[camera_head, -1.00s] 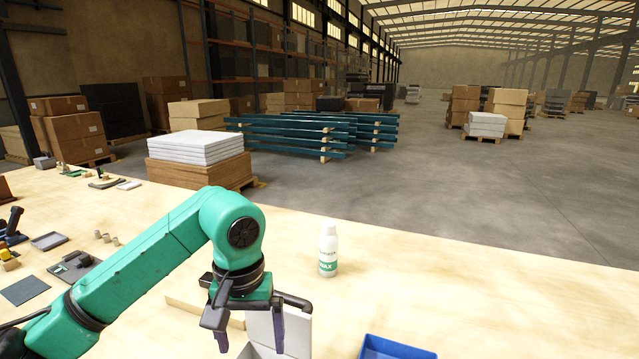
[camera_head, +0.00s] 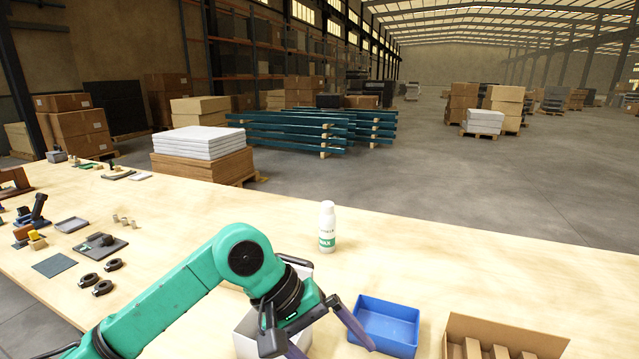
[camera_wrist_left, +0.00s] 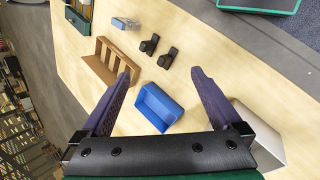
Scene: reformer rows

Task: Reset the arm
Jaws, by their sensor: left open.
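My left arm comes in from the left in the head view, and its gripper (camera_head: 322,338) hangs over the front of the table between a white box and a blue bin. In the left wrist view the same gripper (camera_wrist_left: 160,80) has its two dark fingers spread wide with nothing between them. The blue bin (camera_head: 386,322) is empty and stands right of the gripper; it also shows in the left wrist view (camera_wrist_left: 158,106). The white box (camera_head: 246,340) is partly hidden behind my arm. My right gripper is in neither view.
A white bottle (camera_head: 327,227) stands upright behind the gripper. A cardboard tray with dividers (camera_head: 455,330) is at the right. Two black items (camera_wrist_left: 150,44) lie near it in the wrist view. Black rings (camera_head: 102,287) and small tools lie at the left. The table's back middle is clear.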

